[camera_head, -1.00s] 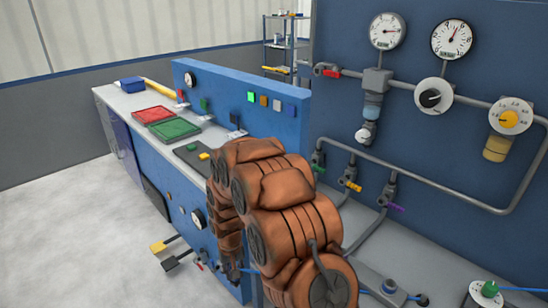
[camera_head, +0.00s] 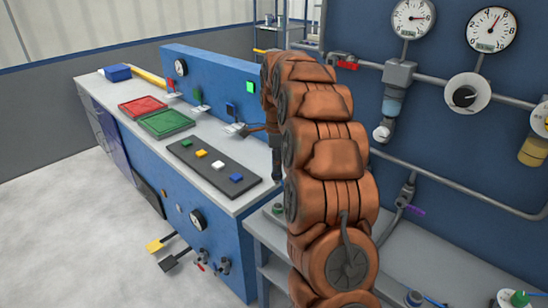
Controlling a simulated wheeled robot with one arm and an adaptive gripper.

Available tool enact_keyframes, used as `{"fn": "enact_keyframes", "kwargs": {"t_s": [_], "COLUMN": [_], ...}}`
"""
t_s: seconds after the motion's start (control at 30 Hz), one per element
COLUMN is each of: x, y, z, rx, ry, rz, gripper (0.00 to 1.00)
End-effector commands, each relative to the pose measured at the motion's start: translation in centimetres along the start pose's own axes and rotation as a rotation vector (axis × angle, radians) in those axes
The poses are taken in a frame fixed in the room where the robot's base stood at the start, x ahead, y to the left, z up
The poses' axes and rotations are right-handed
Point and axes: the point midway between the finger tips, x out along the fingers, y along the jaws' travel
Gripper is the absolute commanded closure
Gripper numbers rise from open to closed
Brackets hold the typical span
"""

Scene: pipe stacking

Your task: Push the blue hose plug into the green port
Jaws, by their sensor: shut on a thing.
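My gripper (camera_head: 278,178) is a small dark shape at the far end of my orange arm, pointing down over the left end of the grey bench. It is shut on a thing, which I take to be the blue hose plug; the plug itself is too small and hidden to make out. A small green fitting (camera_head: 277,208) sits on the bench just below the gripper, partly behind my arm; I cannot tell whether it is the green port or whether anything touches it. Another green-topped part (camera_head: 519,298) shows at the bottom right corner.
A blue-white console (camera_head: 225,195) with red (camera_head: 141,107) and green (camera_head: 167,124) trays and a dark strip of coloured blocks (camera_head: 190,149) stands at left. Pipes and gauges (camera_head: 412,18) line the blue wall at right.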

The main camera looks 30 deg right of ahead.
Motion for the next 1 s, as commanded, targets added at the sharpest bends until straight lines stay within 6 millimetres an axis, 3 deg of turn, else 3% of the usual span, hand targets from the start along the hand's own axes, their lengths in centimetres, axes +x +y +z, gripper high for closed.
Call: {"fn": "enact_keyframes", "kwargs": {"t_s": [0.17,0.37,1.0], "x": [-0.2,0.9,7.7], "y": [0.0,0.0,0.2], "z": [-0.8,-1.0,-0.7], "rx": [0.046,0.048,0.041], "ry": [0.0,-0.001,0.0], "rz": [0.004,0.004,0.009], "gripper": [1.0,1.0,1.0]}}
